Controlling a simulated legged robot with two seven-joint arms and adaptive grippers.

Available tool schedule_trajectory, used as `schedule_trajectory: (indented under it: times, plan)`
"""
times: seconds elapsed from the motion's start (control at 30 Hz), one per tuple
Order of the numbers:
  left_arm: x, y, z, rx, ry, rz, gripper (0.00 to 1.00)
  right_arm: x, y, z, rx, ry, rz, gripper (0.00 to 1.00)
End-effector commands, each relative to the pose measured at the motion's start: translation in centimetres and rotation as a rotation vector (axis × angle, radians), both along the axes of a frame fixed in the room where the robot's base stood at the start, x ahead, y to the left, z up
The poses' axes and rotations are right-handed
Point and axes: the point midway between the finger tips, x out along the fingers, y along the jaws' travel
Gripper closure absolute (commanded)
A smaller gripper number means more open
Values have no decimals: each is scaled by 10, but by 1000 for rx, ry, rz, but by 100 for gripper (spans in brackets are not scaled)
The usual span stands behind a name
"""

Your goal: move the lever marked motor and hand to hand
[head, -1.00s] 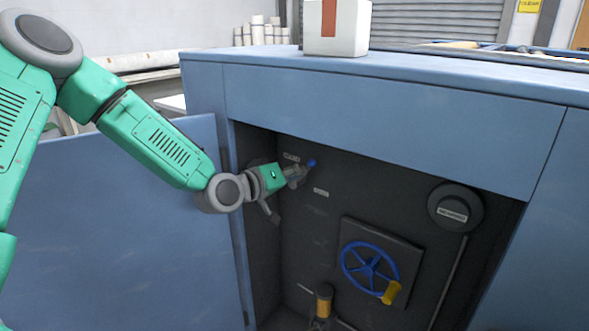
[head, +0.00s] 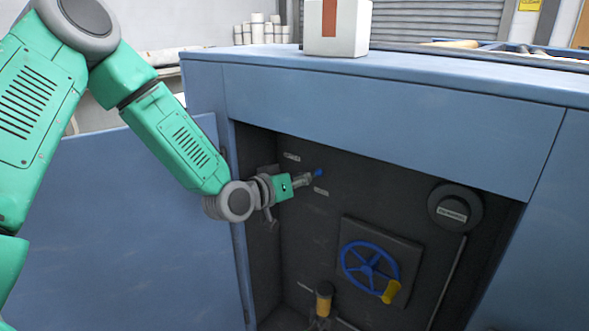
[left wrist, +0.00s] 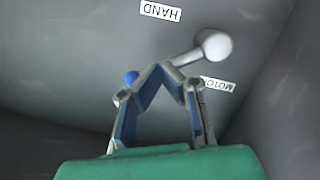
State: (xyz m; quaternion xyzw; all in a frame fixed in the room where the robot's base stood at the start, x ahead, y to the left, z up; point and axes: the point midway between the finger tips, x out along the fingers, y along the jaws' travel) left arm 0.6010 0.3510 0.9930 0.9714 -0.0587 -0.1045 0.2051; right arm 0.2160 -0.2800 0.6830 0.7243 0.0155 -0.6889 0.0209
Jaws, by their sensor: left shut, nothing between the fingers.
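The lever shows in the left wrist view as a pale round hub (left wrist: 213,45) with a grey shaft running behind my fingers to a blue knob (left wrist: 131,77). In the head view its blue knob (head: 318,173) shows just past my fingertips. The HAND label (left wrist: 160,11) and the MOTOR label (left wrist: 217,85) are upside down in the wrist view. My left gripper (head: 308,178) is inside the cabinet recess, its fingertips (left wrist: 160,70) together and empty, in front of the shaft between knob and hub. I cannot tell whether they touch it. My right gripper is not in view.
A blue handwheel (head: 370,266) with a yellow handle sits lower right in the recess. The open blue door (head: 120,215) is at left. A white box (head: 337,29) stands on top.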

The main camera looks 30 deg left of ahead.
Motion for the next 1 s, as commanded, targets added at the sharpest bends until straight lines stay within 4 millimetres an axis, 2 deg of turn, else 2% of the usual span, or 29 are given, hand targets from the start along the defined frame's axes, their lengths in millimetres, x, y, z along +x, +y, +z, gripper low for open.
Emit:
schedule_trajectory:
  times: [1.0]
  plan:
    - [-1, -7, -10, 200, -17, 0, 100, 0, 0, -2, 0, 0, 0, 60]
